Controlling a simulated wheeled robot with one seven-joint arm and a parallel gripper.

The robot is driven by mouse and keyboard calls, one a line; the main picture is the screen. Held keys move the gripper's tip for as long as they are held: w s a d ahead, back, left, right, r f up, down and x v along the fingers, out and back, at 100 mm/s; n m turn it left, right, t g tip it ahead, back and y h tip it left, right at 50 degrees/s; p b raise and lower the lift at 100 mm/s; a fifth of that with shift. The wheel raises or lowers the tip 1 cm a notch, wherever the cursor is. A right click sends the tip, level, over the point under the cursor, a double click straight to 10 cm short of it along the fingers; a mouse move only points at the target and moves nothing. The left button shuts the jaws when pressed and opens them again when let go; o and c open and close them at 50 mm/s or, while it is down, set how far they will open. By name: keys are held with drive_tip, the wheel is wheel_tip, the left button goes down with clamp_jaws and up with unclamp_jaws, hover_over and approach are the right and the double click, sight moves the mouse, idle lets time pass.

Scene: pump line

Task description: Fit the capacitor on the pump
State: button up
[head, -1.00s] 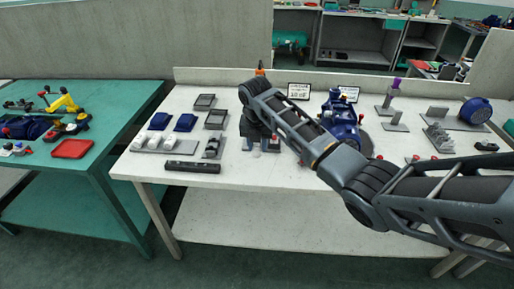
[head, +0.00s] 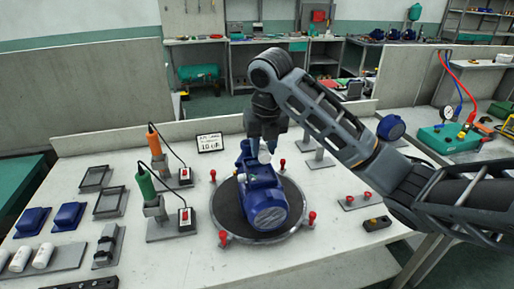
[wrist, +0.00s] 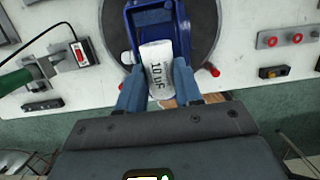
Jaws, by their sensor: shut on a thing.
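The blue pump (head: 266,203) stands on a dark round turntable (head: 222,213) with red knobs around it. My gripper (head: 266,150) is above the pump's far end, pointing down. It is shut on the white capacitor (head: 265,157), which is mostly hidden by the fingers in the head view. In the wrist view the capacitor (wrist: 157,68) shows its "10 µF" print between the two blue fingertips. Its far end overlaps the rim of the pump's open blue box (wrist: 152,18); I cannot tell if they touch.
A sign (head: 209,142) reads about 10 µF. Left of the turntable stand an orange-handled tool (head: 154,140) and a green-handled tool (head: 146,182) with cords. Several white cylinders (head: 42,256) and two blue covers (head: 68,215) lie far left. A red-knobbed plate (head: 362,199) lies right.

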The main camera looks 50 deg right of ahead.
drive_tip(key=shift+s+d, duration=0.1)
drive_tip(key=shift+f, duration=0.65)
drive_tip(key=shift+f+b, duration=0.8)
drive_tip(key=shift+f, duration=1.15)
drive_tip(key=shift+f+b, duration=0.55)
drive_tip(key=shift+f, duration=0.1)
drive_tip(key=shift+f+b, duration=0.3)
drive_tip(key=shift+b, duration=0.1)
drive_tip(key=o, duration=1)
drive_tip(key=shift+r, duration=0.1)
